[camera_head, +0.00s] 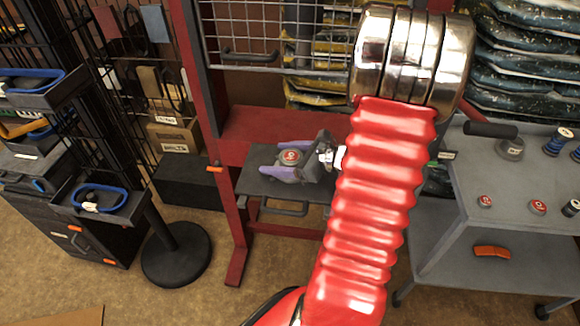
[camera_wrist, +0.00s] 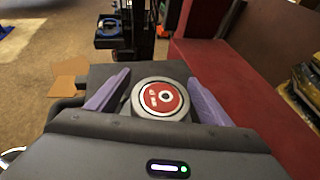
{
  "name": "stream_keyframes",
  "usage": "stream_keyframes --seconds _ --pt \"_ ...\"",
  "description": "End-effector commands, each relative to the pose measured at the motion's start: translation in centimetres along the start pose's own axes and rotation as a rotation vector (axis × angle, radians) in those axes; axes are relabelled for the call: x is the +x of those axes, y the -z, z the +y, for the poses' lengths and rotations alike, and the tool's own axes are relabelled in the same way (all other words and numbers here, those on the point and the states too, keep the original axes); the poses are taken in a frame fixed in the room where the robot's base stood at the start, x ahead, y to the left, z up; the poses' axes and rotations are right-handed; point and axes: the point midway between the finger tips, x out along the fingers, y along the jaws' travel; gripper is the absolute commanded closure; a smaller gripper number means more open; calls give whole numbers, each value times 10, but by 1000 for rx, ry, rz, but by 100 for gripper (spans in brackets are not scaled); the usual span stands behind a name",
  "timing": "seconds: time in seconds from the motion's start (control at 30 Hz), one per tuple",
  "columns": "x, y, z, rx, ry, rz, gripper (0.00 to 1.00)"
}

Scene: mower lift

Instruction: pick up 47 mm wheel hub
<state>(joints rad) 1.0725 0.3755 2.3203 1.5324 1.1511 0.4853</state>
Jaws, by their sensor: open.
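The wheel hub (camera_wrist: 160,98) is a round grey piece with a red top face and a light ring. It sits on a dark grey shelf (camera_wrist: 103,76) fixed to a red frame. The hub also shows in the head view (camera_head: 291,156). My gripper (camera_wrist: 158,90) is open, with one purple finger on each side of the hub. A gap shows at the right finger; whether the left finger touches the hub is unclear. In the head view my gripper (camera_head: 281,170) reaches in from the right over the shelf. The gripper body hides the hub's near lower side.
The red frame (camera_head: 265,122) rises behind and beside the shelf. A grey cart (camera_head: 455,205) at right carries several small round parts and an orange piece (camera_head: 491,252). The floor between is clear.

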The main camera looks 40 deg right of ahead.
Motion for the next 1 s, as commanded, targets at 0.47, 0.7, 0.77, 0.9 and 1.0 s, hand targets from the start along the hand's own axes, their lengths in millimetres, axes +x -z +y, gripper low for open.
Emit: stream_keyframes --seconds 0.47,0.7,0.77,0.9,1.0 --pt "0 0 0 0 0 0 52" --pt "0 0 0 0 0 0 69" --pt "0 0 0 0 -1 0 73" --pt "0 0 0 0 -1 0 83" --pt "0 0 0 0 -1 0 90"
